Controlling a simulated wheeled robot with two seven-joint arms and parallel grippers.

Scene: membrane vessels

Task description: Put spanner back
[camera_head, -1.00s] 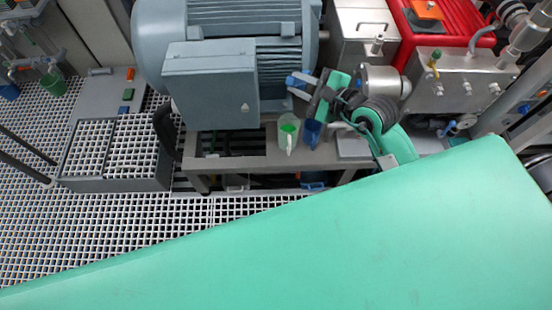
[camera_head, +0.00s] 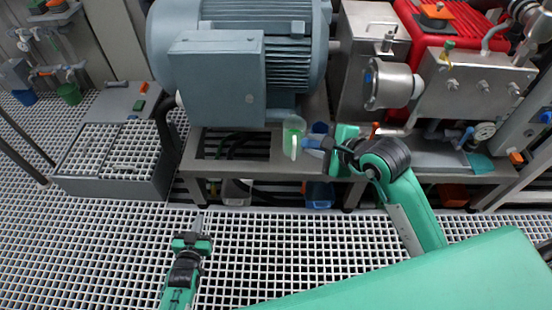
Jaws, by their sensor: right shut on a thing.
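A dark blue cup (camera_head: 320,127) is just behind the fingers, partly hidden. My left gripper (camera_head: 196,228) is low at the left, over the grating floor. A thin grey piece points up from it; I cannot tell whether it is fingers or a held thing. I cannot make out a spanner for certain.
The steel bench (camera_head: 240,168) carries a large grey motor (camera_head: 215,75). A red machine (camera_head: 460,30) and a steel valve box (camera_head: 470,90) stand at the right. A grey step (camera_head: 110,160) is at the left. The grating floor (camera_head: 270,250) in front is open.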

